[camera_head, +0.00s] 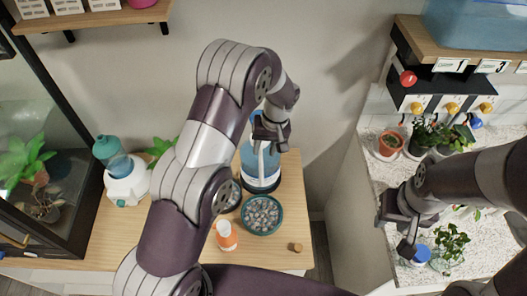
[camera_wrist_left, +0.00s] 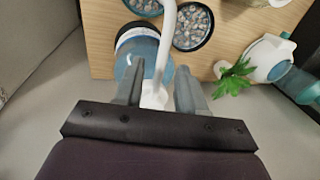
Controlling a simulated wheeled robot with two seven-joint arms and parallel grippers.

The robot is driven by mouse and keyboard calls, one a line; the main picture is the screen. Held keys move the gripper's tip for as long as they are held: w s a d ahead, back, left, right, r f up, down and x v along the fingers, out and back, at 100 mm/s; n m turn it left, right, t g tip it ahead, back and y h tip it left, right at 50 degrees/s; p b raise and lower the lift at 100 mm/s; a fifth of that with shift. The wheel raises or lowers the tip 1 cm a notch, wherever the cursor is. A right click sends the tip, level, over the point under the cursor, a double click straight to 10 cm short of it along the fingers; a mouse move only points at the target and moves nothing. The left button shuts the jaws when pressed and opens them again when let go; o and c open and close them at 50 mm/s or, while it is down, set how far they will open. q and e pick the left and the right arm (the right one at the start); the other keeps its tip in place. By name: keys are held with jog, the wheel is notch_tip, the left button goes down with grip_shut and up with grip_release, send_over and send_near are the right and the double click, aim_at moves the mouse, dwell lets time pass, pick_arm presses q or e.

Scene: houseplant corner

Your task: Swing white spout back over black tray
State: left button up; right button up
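The white spout (camera_wrist_left: 166,45) rises from a blue water bottle (camera_wrist_left: 135,50) and runs up in the left wrist view, passing between two pebble dishes. The black-rimmed tray (camera_wrist_left: 193,25) of pebbles lies to the right of the spout there. In the head view this tray (camera_head: 231,196) is mostly hidden behind my left arm. My left gripper (camera_wrist_left: 158,92) is open, with the spout's white base between its fingers and a gap visible. In the head view it (camera_head: 268,138) is above the bottle (camera_head: 258,170). My right gripper (camera_head: 404,240) hangs near a blue-lidded jar; its fingers are unclear.
A teal dish of pebbles (camera_head: 262,215) stands beside the tray. An orange-and-white bottle (camera_head: 226,236) and a cork (camera_head: 296,247) are in front. A white-and-teal container (camera_head: 125,180) and glass case (camera_head: 40,150) stand left. Potted plants (camera_head: 430,135) stand on the right counter.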

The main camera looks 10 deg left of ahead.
pick_arm(q)
jog(key=shift+s+a+f, duration=0.15)
jog(key=shift+a+f, duration=0.05)
jog(key=shift+f, duration=0.4)
jog(key=shift+s+a+f, duration=0.1)
jog(key=shift+a+f, duration=0.05)
jog(key=shift+f, duration=0.45)
jog(key=shift+w, duration=0.1)
jog(key=shift+c, duration=1.3)
grip_shut()
pick_arm(e)
jog(key=shift+s+a+r, duration=0.1)
jog(key=shift+s+r, duration=0.05)
jog(key=shift+r, duration=0.35)
pick_arm(q)
jog(key=w+a+m+t+p, duration=0.1)
jog(key=a+m+t, duration=0.1)
jog(key=a+m, duration=0.7)
jog(key=m, duration=0.3)
jog(key=shift+w+h, duration=0.3)
jog(key=shift+w, duration=0.1)
pick_arm(e)
jog(key=shift+r, duration=0.45)
pick_arm(q)
jog(key=shift+r, duration=0.1)
